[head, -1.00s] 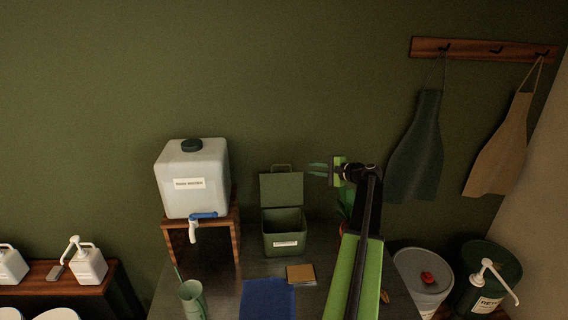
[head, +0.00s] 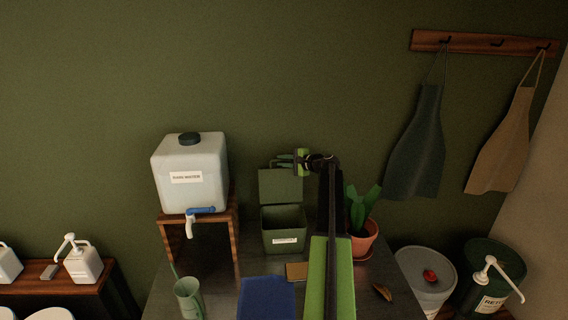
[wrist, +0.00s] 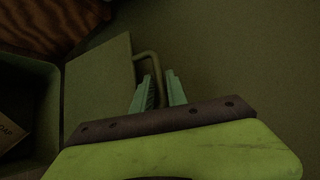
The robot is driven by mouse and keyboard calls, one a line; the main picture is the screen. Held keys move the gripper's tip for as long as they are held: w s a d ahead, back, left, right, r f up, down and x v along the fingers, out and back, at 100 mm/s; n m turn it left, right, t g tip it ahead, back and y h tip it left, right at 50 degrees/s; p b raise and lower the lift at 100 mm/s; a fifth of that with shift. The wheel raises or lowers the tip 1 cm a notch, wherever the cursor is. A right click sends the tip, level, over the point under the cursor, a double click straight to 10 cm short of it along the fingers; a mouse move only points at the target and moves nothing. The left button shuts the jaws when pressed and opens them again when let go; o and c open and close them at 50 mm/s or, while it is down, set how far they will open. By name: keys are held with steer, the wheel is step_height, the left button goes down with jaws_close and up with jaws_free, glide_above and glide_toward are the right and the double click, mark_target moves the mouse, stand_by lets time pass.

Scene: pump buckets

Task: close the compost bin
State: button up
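The compost bin (head: 284,240) is a green box with a white label, on the dark table. Its lid (head: 280,187) stands upright at the back, so the bin is open. A loop handle (wrist: 153,62) sticks out from the lid's edge. My gripper (head: 283,160) is at the top of the lid, by the handle. In the wrist view my gripper (wrist: 160,90) has its two teal fingers apart, with part of the handle loop showing between them. I cannot tell whether either finger touches it. The open bin shows at the left of the wrist view.
A water container (head: 190,175) on a wooden stand (head: 233,225) is left of the bin. A potted plant (head: 364,238) stands to the right. A blue cloth (head: 266,298), a small brown block (head: 297,271) and a green cup (head: 188,298) are in front.

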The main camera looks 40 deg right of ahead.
steer(key=shift+c, duration=0.2)
jaws_close()
stand_by(1.1)
